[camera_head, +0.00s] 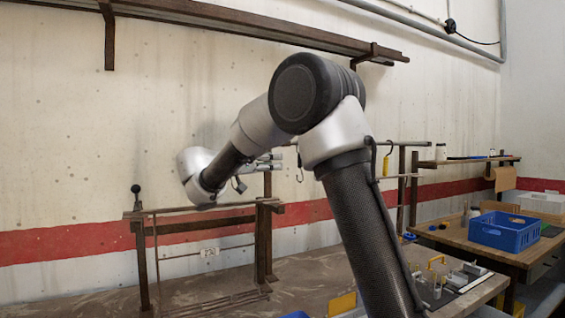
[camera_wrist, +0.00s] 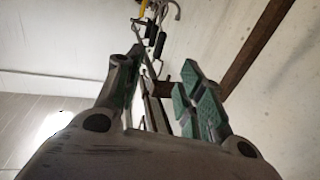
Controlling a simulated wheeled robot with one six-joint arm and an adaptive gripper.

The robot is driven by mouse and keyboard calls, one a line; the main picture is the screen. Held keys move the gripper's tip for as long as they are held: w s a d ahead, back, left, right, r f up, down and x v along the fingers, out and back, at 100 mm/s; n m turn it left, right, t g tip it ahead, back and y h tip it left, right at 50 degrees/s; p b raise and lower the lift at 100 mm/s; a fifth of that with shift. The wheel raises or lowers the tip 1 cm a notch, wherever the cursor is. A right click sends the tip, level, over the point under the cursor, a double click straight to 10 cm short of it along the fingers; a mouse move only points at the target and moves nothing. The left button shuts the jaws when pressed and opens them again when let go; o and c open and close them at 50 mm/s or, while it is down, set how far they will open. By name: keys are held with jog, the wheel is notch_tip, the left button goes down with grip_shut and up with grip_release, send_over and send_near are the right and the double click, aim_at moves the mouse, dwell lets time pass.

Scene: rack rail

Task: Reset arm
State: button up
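My gripper (camera_head: 266,163) is at the end of my folded arm in the head view, left of my elbow, pointing right. In the wrist view its two green-padded fingers (camera_wrist: 158,76) stand apart, so it is open. I see nothing clamped between the pads. A thin dark rail (camera_wrist: 146,85) shows beyond the gap between the fingers; I cannot tell how far away it is. In the head view the rail (camera_head: 405,143) runs along the wall behind my arm, partly hidden. A metal hook (camera_head: 299,172) and a yellow-handled item (camera_head: 386,164) hang there.
A dark rack frame (camera_head: 264,240) stands on the bench (camera_head: 310,275) below my gripper. A long shelf (camera_head: 240,22) is on the wall above. A blue crate (camera_head: 504,232) sits on the right-hand table (camera_head: 455,239). A yellow-handled caddy (camera_head: 436,270) stands in front.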

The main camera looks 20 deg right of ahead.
jog(key=s+d+f+n+g+y, duration=0.25)
jog(key=s+d+f+y, duration=0.2)
jog(key=s, duration=0.45)
jog(key=s+d+f+n+g+y, duration=0.1)
jog(key=s+d+f+n+y, duration=0.2)
jog(key=s+d, duration=0.5)
jog(key=s+a+f+n+t+y, duration=0.1)
jog(key=s+a+f+n+y, duration=0.3)
jog(key=s, duration=0.6)
jog(key=s+a+f+n+t+y, duration=0.2)
jog(key=s+a+f+n+y, duration=0.3)
jog(key=s+f, duration=0.4)
jog(key=shift+s+a+y, duration=0.45)
jog(key=shift+s+a, duration=0.05)
jog(key=shift+a, duration=0.1)
jog(key=shift+s, duration=0.1)
